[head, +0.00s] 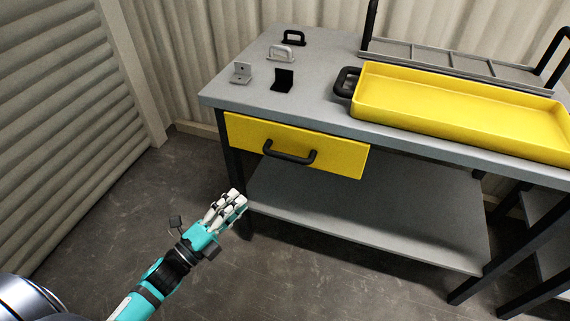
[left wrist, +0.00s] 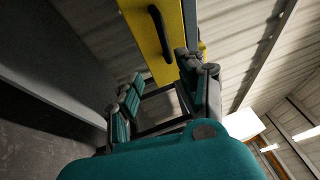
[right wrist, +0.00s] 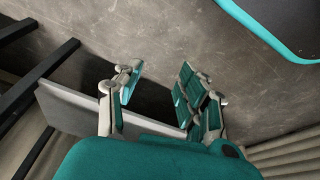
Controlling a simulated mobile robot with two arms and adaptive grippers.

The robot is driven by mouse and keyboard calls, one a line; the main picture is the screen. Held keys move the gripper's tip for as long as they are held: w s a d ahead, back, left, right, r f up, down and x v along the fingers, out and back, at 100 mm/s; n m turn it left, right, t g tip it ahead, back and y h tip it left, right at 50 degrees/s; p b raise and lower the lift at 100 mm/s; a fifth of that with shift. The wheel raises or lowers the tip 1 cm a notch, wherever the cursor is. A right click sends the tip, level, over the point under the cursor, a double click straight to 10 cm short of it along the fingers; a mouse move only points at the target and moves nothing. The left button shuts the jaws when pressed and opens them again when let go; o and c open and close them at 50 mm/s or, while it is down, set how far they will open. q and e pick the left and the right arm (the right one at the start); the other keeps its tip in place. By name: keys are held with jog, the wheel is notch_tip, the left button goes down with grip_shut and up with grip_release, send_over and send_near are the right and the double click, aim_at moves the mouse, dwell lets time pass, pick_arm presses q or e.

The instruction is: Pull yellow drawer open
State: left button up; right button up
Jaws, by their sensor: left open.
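The yellow drawer (head: 338,153) sits under the left part of a grey workbench, and its front looks flush with the bench edge. A black bar handle (head: 289,152) is fixed on its front. In the left wrist view the drawer front (left wrist: 146,36) and the handle (left wrist: 160,32) show at the top, ahead of the fingers. My left gripper (head: 232,204) is open and empty, below and to the left of the handle, apart from it. It also shows in the left wrist view (left wrist: 155,95). My right gripper (right wrist: 160,90) shows in the right wrist view, fingers spread, with nothing between them.
The grey bench top (head: 325,105) carries a yellow tray (head: 460,107), a grey rack (head: 450,62) and several small brackets and handles at the left. A lower shelf (head: 360,215) and black legs stand beneath. The floor (head: 130,210) in front and left is clear.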

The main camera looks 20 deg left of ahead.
aim_at(284, 157)
pick_arm(q)
jog(key=x, duration=1.6)
jog(key=shift+w+d+r, duration=0.15)
jog(key=shift+d+r, duration=0.15)
jog(key=shift+r, duration=0.15)
jog(key=shift+w+d, duration=0.15)
jog(key=shift+w, duration=0.15)
pick_arm(e)
notch_tip(284, 157, up, 3)
jog(key=shift+w+f, duration=0.1)
jog(key=shift+f, duration=0.1)
pick_arm(q)
grip_shut()
pick_arm(e)
jog(key=shift+f, duration=0.15)
